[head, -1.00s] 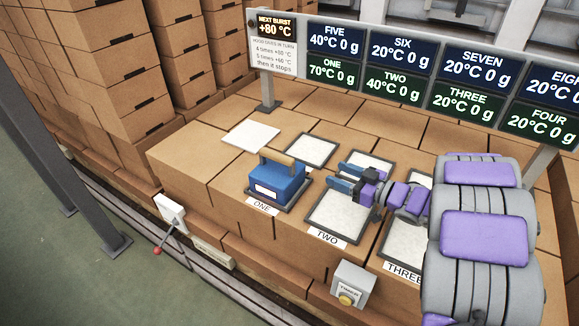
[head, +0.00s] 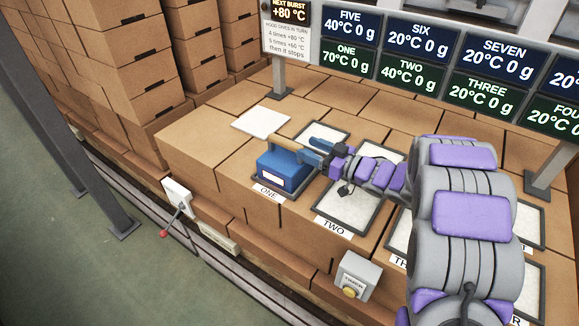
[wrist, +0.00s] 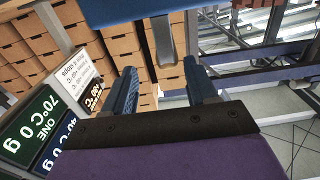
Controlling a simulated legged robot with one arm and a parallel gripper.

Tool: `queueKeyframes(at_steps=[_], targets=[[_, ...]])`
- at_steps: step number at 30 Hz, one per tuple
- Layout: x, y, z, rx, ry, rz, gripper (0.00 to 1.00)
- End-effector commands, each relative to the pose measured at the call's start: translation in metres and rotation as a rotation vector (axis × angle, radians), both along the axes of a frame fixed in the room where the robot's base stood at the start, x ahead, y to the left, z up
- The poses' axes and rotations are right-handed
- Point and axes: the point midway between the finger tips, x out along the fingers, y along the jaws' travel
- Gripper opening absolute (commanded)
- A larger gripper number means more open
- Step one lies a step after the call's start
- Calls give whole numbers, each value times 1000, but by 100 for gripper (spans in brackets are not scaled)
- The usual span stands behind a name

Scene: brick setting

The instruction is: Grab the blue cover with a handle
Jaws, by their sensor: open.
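The blue cover (head: 284,170) is a box-like block with a light wooden handle (head: 287,144) on top and a white label on its front. It sits on the plate marked ONE. My gripper (head: 316,152) is open at the right end of the handle, its blue fingers pointing left. In the wrist view the fingers (wrist: 161,90) are apart, with nothing held between them. The cover's blue edge (wrist: 130,12) and part of the handle (wrist: 165,42) show at the top, beyond the fingertips. In the head view the near finger overlaps the handle's end.
A bare white slab (head: 261,122) lies behind the cover. The framed plate marked TWO (head: 345,213) is right of it, under my arm. A display board (head: 420,60) stands behind the plates. A red-knobbed lever (head: 175,210) and a timer box (head: 356,275) are at the front.

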Motion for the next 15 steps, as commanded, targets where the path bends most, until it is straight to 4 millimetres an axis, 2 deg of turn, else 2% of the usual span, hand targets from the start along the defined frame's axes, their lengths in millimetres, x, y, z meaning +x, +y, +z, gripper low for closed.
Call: queueKeyframes(at_steps=[1,8,15], targets=[[2,6,0,-1,-1,3,57],[8,16,-2,0,-1,2,57],[24,39,-4,4,-5,3,57]])
